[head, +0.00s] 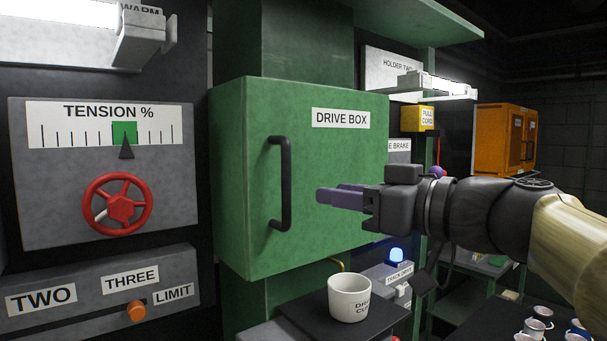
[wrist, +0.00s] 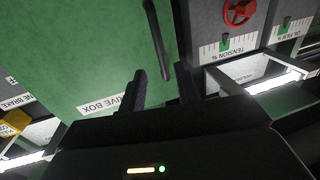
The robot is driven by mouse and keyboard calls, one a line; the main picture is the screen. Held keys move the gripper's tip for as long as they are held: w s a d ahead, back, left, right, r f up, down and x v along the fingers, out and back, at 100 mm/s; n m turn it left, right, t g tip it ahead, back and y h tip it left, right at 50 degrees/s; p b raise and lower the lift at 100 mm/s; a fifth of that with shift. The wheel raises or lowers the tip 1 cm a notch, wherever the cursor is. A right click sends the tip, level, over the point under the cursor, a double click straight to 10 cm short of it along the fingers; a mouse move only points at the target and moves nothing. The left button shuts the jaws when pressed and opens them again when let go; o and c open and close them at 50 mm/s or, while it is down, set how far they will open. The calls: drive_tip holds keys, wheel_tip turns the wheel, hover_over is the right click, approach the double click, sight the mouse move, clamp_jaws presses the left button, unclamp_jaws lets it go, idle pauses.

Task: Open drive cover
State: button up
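The drive cover is the green panel labelled DRIVE BOX (head: 225,150), and it looks shut. Its black vertical bar handle (head: 285,185) is on the left part of the panel. My gripper (head: 320,195) is in front of the panel, to the right of the handle in the head view, with its fingers pointing left toward it. In the wrist view the two fingers of my gripper (wrist: 163,85) are apart, with nothing between the tips. There the handle (wrist: 154,35) lies ahead, in line with the gap. The gripper looks clear of the handle.
A white cup (head: 349,297) stands on a dark tray below the panel. A tension gauge with a red handwheel (head: 118,204) is at left. A blue lamp (head: 397,255) and track drive box are below my arm. An orange cabinet (head: 505,138) is at back right.

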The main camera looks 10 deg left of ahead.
sight(290, 186)
drive_tip(key=p+x, duration=0.4)
drive_tip(key=x, duration=0.6)
drive_tip(key=shift+a+r+p, duration=0.1)
drive_tip(key=shift+p, duration=0.3)
drive_tip(key=shift+w+a, duration=0.3)
drive_tip(key=shift+a, duration=0.1)
drive_tip(key=shift+c, duration=0.2)
clamp_jaws()
